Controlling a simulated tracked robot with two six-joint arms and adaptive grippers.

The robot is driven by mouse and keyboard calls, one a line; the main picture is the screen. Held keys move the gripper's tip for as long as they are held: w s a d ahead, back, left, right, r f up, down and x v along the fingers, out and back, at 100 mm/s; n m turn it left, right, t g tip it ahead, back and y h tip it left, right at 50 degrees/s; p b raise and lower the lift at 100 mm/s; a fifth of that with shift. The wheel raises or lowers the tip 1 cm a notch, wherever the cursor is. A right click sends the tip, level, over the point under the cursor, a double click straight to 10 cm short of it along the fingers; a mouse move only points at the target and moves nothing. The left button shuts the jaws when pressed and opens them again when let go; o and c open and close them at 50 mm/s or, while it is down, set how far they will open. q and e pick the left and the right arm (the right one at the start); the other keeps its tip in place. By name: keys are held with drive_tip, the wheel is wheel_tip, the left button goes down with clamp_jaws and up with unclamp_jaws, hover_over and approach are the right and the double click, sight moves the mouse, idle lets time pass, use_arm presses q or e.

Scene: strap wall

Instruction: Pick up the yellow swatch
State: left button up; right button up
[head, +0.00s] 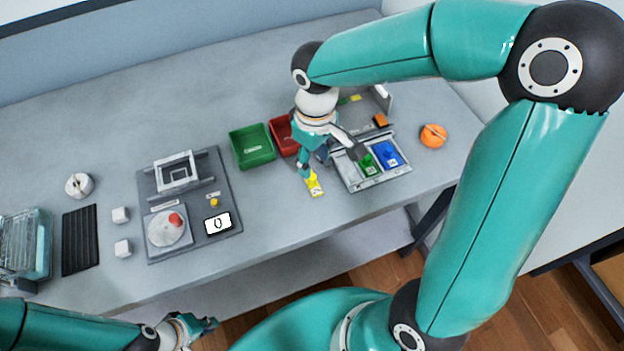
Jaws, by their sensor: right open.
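The yellow swatch (315,186) lies on the grey table near its front edge, just left of the swatch tray (381,184). My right gripper (331,164) hangs over this area with its fingers spread wide and nothing between them. One fingertip is close above the far end of the yellow swatch; whether it touches cannot be told. The other finger reaches over the tray, close to the green swatch (369,168). A blue swatch (386,153) lies in the tray's right part. My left gripper (204,325) is low at the bottom, off the table's front edge; its fingers are unclear.
A green bin (252,146) and a red bin (283,134) stand left of my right gripper. An orange round object (433,136) is right of the tray. A scale-like station (190,205) and white cubes are left. Table between station and swatch is clear.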

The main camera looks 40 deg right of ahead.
sight(312, 176)
drive_tip(key=shift+a+f, duration=0.15)
drive_tip(key=shift+f, duration=1.25)
drive_tip(key=shift+a+f, duration=0.15)
drive_tip(key=shift+f, duration=1.25)
clamp_jaws()
